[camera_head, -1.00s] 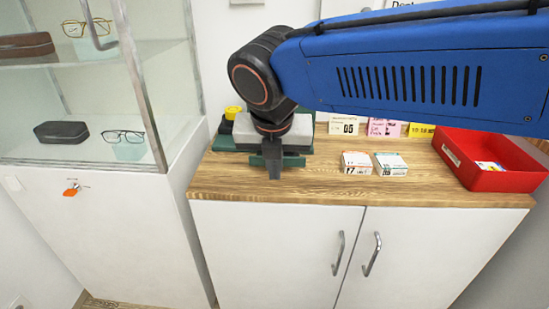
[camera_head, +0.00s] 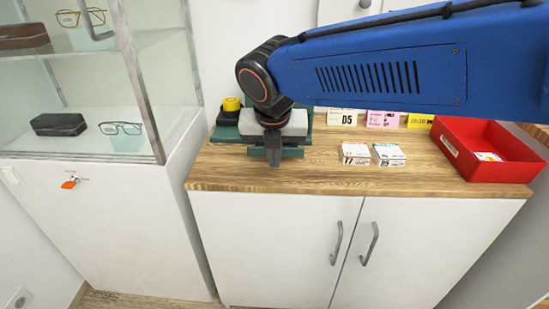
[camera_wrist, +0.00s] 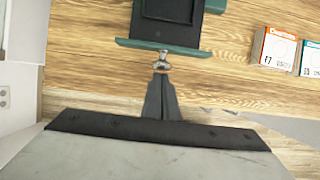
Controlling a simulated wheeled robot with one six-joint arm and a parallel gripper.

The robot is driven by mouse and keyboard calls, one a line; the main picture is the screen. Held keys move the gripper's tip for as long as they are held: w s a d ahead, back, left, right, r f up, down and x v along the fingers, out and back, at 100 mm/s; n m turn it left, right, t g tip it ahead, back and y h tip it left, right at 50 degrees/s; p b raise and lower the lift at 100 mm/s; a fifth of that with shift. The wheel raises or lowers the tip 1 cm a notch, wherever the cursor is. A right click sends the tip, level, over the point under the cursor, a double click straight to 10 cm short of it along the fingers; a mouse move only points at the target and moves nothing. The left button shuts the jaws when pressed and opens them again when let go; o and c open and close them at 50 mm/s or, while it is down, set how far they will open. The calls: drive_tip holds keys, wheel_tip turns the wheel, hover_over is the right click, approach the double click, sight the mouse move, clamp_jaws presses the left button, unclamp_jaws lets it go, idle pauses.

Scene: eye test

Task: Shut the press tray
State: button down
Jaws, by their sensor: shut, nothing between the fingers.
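The press (camera_head: 224,133) is green and stands at the back left of the wooden counter, partly hidden behind my wrist. Its dark tray (camera_wrist: 168,10) sticks out toward the front in the wrist view. The tray has a green front plate (camera_wrist: 160,47) with a small metal knob (camera_wrist: 162,57) on it. The front plate also shows in the head view (camera_head: 292,152). My gripper (camera_wrist: 161,76) is shut and empty, its fingertips pointing at the knob from the front. They are at or very close to the knob; I cannot tell whether they touch.
Two small boxes (camera_head: 356,154) (camera_head: 388,154) lie right of the press. A red bin (camera_head: 464,164) stands at the counter's right end. Label cards (camera_head: 382,119) stand at the back. A glass display case (camera_head: 150,90) is close on the left. The counter's front strip is clear.

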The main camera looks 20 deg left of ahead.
drive_tip(key=w, duration=0.3)
drive_tip(key=w+a, duration=0.1)
drive_tip(key=w, duration=0.3)
drive_tip(key=w+a, duration=0.1)
drive_tip(key=w, duration=0.2)
drive_tip(key=shift+w+a, duration=0.25)
drive_tip(key=shift+w+a+r, duration=0.1)
drive_tip(key=shift+w, duration=0.4)
